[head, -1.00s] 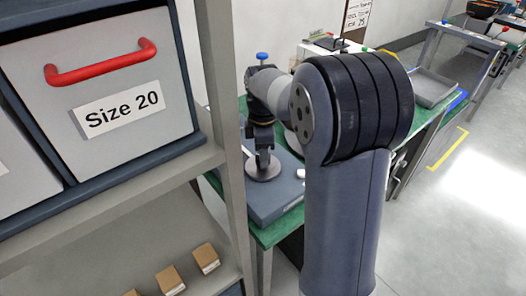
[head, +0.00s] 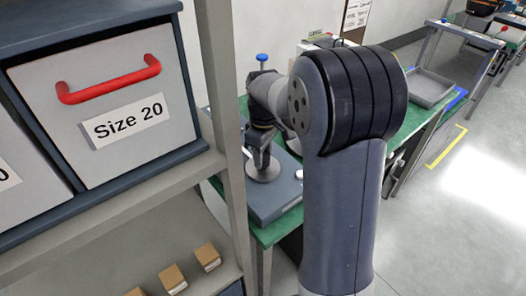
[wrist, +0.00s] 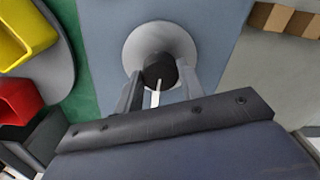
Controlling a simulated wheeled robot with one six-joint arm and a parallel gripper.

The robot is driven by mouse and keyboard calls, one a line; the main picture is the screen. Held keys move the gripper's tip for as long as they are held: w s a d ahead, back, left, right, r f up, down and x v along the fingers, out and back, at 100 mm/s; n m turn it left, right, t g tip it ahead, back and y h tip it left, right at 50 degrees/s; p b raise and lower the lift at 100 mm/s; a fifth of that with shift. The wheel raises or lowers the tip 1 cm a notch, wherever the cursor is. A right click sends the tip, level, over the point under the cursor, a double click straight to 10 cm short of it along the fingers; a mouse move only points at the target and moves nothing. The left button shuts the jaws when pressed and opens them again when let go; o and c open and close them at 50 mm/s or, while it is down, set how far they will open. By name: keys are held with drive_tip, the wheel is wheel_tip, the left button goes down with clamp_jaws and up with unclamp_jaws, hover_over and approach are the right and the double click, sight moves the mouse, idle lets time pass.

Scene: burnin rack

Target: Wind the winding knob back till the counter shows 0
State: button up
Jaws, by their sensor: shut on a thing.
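The winding knob (wrist: 158,66) is dark and round with a white line on it, on a pale round disc (wrist: 140,40) on a blue-grey base plate (wrist: 102,28). My gripper (wrist: 160,80) is shut on the knob, one finger on each side of it. In the head view my gripper (head: 264,155) points down over the disc (head: 262,174) on the base plate (head: 275,203). My arm hides part of this plate. The counter and its number cannot be made out in either view.
A shelf with a grey "Size 20" bin (head: 105,115) and several small brown boxes stands close on the left. The green bench (head: 278,236) holds the plate. In the wrist view, yellow (wrist: 25,30) and red (wrist: 18,100) objects lie left. Open floor is at the right.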

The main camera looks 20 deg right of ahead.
drive_tip(key=shift+m, duration=0.6)
drive_tip(key=o, duration=1)
wheel_tip(320, 180, up, 11)
drive_tip(key=shift+w+d+f, duration=0.1)
wheel_tip(320, 180, down, 11)
drive_tip(key=shift+r, duration=0.1)
idle(0.6)
drive_tip(key=shift+r, duration=0.1)
